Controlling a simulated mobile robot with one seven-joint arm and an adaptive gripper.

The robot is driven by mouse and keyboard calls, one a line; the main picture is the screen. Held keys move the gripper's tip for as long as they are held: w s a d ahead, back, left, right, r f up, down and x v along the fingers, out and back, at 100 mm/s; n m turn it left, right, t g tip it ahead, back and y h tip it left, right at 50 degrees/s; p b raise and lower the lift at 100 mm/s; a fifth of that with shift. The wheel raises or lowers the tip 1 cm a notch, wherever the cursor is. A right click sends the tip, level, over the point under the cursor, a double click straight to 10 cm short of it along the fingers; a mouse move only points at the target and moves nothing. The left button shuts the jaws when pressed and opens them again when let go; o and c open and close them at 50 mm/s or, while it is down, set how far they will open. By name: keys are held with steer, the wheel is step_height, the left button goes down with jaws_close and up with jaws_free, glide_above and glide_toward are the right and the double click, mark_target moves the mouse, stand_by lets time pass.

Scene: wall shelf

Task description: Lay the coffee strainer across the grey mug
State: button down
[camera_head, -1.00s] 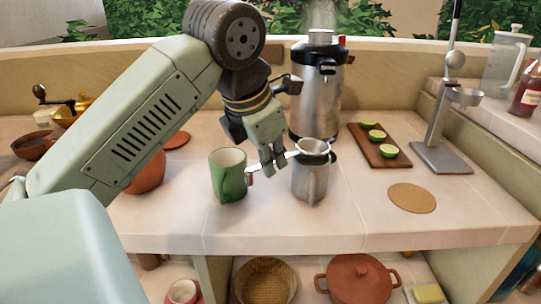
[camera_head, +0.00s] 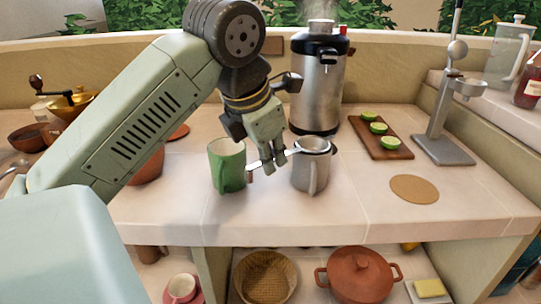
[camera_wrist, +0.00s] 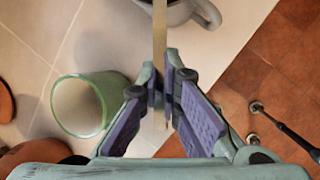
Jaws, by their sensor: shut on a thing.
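The coffee strainer (camera_head: 292,152) is metal with a long flat handle. My gripper (camera_head: 273,163) is shut on that handle, which also shows edge-on between the purple finger pads in the wrist view (camera_wrist: 160,45). The strainer's round head is at the mouth of the grey mug (camera_head: 308,178); whether it rests on the rim or hangs just above cannot be told. The mug stands upright on the counter, right of my gripper. Part of it shows at the top of the wrist view (camera_wrist: 188,12).
A green mug (camera_head: 227,168) stands close on the left of my gripper, near the handle's free end. A steel urn (camera_head: 318,90) stands behind the grey mug. A board with limes (camera_head: 381,142), a round coaster (camera_head: 414,189) and a lever press (camera_head: 440,150) are to the right.

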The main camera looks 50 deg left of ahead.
stand_by(0.3)
steer(key=c, duration=1.7)
jaws_free()
steer(key=v, duration=1.2)
